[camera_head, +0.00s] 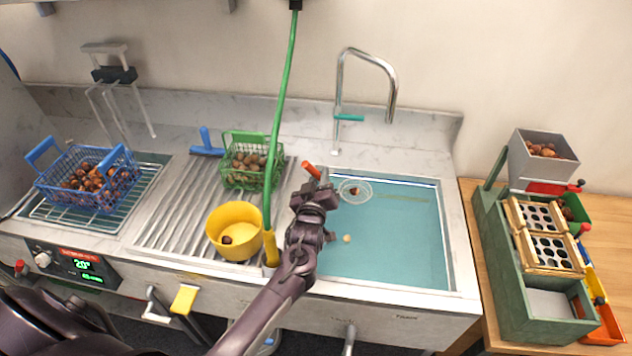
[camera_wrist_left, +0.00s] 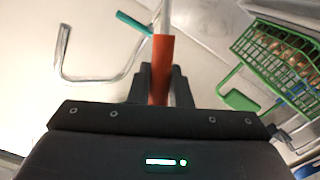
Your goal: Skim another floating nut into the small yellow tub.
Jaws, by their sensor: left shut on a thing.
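My left gripper (camera_head: 320,184) is shut on the red handle (camera_head: 311,170) of a skimmer, over the left edge of the sink. The wrist view shows the handle (camera_wrist_left: 160,65) upright between the fingers. The skimmer's round mesh head (camera_head: 356,190) is over the water near the back left of the sink, with a brown nut (camera_head: 355,191) in or under it; I cannot tell which. A pale nut (camera_head: 347,238) shows in the water nearer the front. The small yellow tub (camera_head: 235,231) stands left of my gripper with a dark nut (camera_head: 227,240) inside. My right gripper is out of view.
A green basket of nuts (camera_head: 250,160) stands behind the tub on the ribbed drainboard (camera_head: 170,215). A blue basket (camera_head: 85,180) is far left. A green hose (camera_head: 283,90) hangs beside my gripper. The tap (camera_head: 365,55) arches over the sink's back.

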